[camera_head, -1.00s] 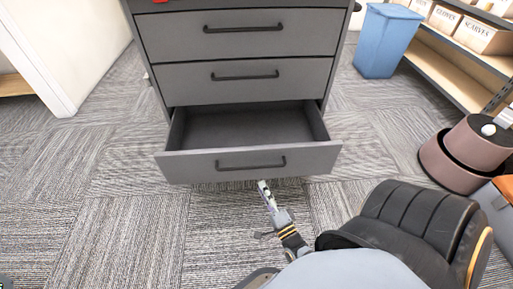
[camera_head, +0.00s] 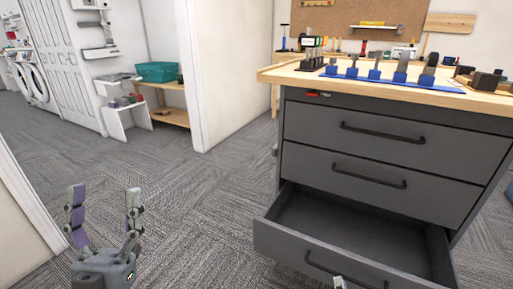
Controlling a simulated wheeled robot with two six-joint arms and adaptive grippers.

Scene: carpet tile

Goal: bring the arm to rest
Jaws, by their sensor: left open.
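My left gripper (camera_head: 105,194) is at the lower left of the head view. Its two fingers point up and stand well apart, with nothing between them. It is over the carpet, apart from the grey drawer cabinet (camera_head: 390,155). The tip of my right gripper (camera_head: 340,283) just shows at the bottom edge, by the handle of the open bottom drawer (camera_head: 290,243). The rest of that gripper is cut off, so its jaws and any touch on the handle cannot be told. The bottom drawer is pulled out and looks empty inside. The two drawers above are shut.
A wooden worktop (camera_head: 300,77) with blue-based tools on it tops the cabinet. A white wall end (camera_head: 225,80) stands left of it. Shelving with a teal bin (camera_head: 158,72) is further back. Open carpet (camera_head: 190,195) lies between my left gripper and the drawer.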

